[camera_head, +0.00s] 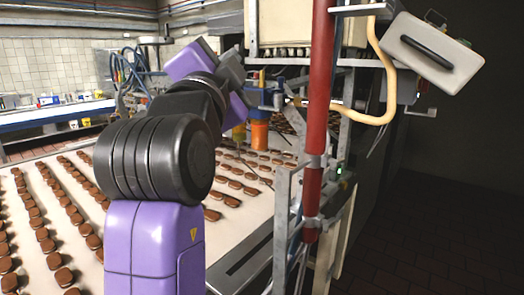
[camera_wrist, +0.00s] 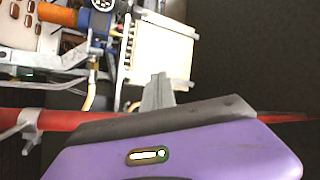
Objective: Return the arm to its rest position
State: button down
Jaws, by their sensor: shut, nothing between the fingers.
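My gripper (camera_wrist: 158,92) shows in the wrist view as narrow grey fingers, shut and empty, beyond my dark and purple hand. In the head view my purple and black arm rises from the bottom and bends toward the upper middle, in front of the conveyor. Its purple wrist parts are raised left of the red pole; the fingertips cannot be made out there. The wrist view is turned sideways, and the fingers stand in front of a cream-coloured panel (camera_wrist: 163,48).
A red upright pole (camera_head: 318,110) stands close to the right of my arm, with a metal frame and a yellow hose (camera_head: 388,85). Rows of brown sandwich biscuits lie on the pale conveyor (camera_head: 245,215). An orange and blue fitting (camera_head: 259,134) stands behind my wrist. Dark floor (camera_head: 440,220) lies open at right.

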jog(key=s+d+f+n+y, duration=0.3)
jog(key=s+f+n, duration=0.25)
jog(key=f, duration=0.55)
jog(key=s+d+f+n+y, duration=0.35)
jog(key=f+n, duration=0.35)
jog(key=f, duration=0.3)
jog(key=s+d+f+n+y, duration=0.35)
jog(key=s+f+n, duration=0.25)
jog(key=f, duration=0.5)
jog(key=s+d+f+m+g+h, duration=0.1)
jog(key=s+d+f, duration=0.4)
jog(key=s, duration=0.5)
jog(key=s+d+f+m+g+h, duration=0.2)
jog(key=s+d+f, duration=0.3)
jog(key=s, duration=0.5)
jog(key=s+d+f+m+g+h, duration=0.2)
jog(key=s+d+f+g+h, duration=0.1)
jog(key=s+f, duration=0.5)
jog(key=s+d+h, duration=0.1)
jog(key=s+d, duration=0.1)
jog(key=s, duration=0.1)
jog(key=shift+d+g, duration=0.15)
jog(key=shift+g, duration=0.15)
